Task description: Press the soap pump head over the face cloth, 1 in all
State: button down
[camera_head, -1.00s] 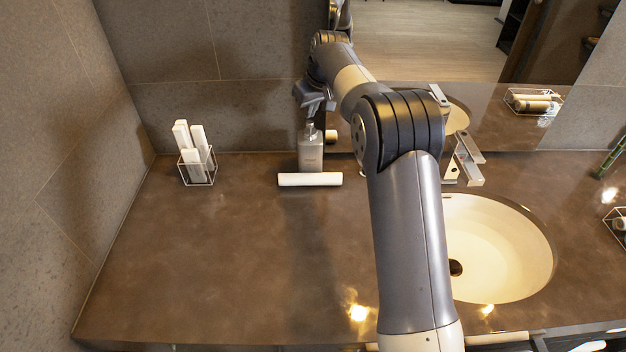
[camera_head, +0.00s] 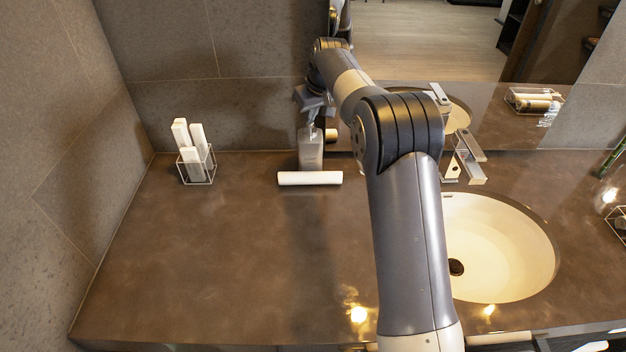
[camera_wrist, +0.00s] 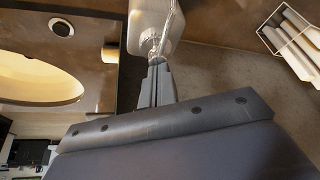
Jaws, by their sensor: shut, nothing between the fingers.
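The soap bottle (camera_head: 310,153) stands upright on the counter near the back wall, a clear grey container. A rolled white face cloth (camera_head: 310,178) lies just in front of its base. My gripper (camera_head: 314,112) is directly above the bottle, pointing down, with its fingers shut and empty. In the wrist view the shut fingertips (camera_wrist: 158,66) are at the pump end of the bottle (camera_wrist: 146,22). The pump head is mostly hidden by the fingers, and I cannot tell whether they touch it.
A wire holder (camera_head: 197,166) with white rolls stands to the left. The faucet (camera_head: 466,160) and the sink (camera_head: 500,245) are to the right, beyond my arm. A mirror is behind the bottle. The counter's left front (camera_head: 200,260) is clear.

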jog(key=shift+f, duration=0.45)
jog(key=shift+r+p, duration=1.15)
jog(key=shift+r, duration=0.2)
notch_tip(320, 180, up, 6)
jog(key=p, duration=0.6)
